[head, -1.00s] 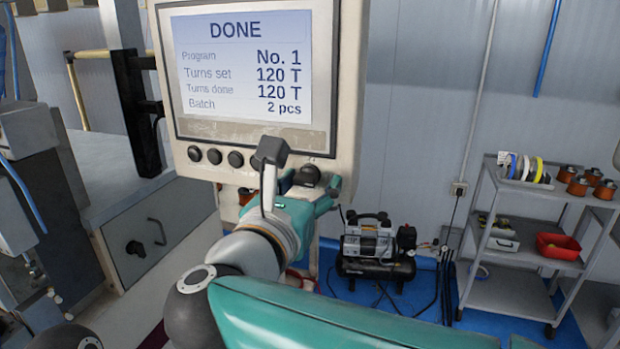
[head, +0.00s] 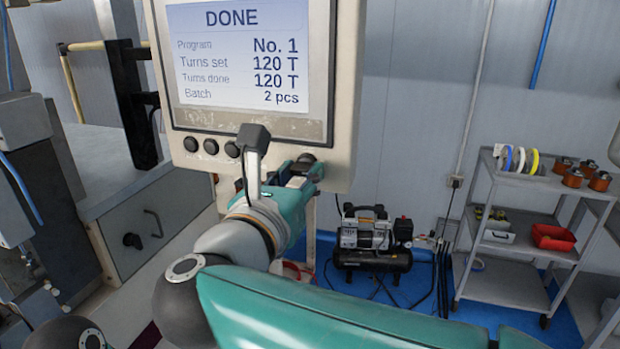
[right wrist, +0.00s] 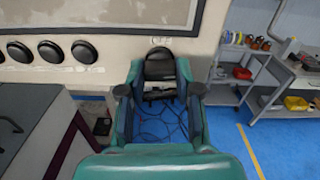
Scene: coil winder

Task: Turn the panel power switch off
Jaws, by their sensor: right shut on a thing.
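The panel power switch is a dark rotary knob (head: 305,160) at the lower right of the control panel (head: 343,60), below the screen. It also shows in the right wrist view (right wrist: 159,66), between the fingertips. My right gripper (head: 296,176) reaches up to the panel and is shut on the knob; its fingers (right wrist: 159,88) stand on both sides of it. The gripper partly hides the knob in the head view, and I cannot tell its switch position. The screen (head: 238,58) is lit and reads DONE. My left gripper is not in view.
Several black buttons (head: 211,146) line the panel left of the knob. A compressor (head: 372,240) stands on the blue floor behind. A grey cart (head: 505,282) with spools and a red bin (head: 553,237) is at the right. A drawer cabinet (head: 150,240) is at the left.

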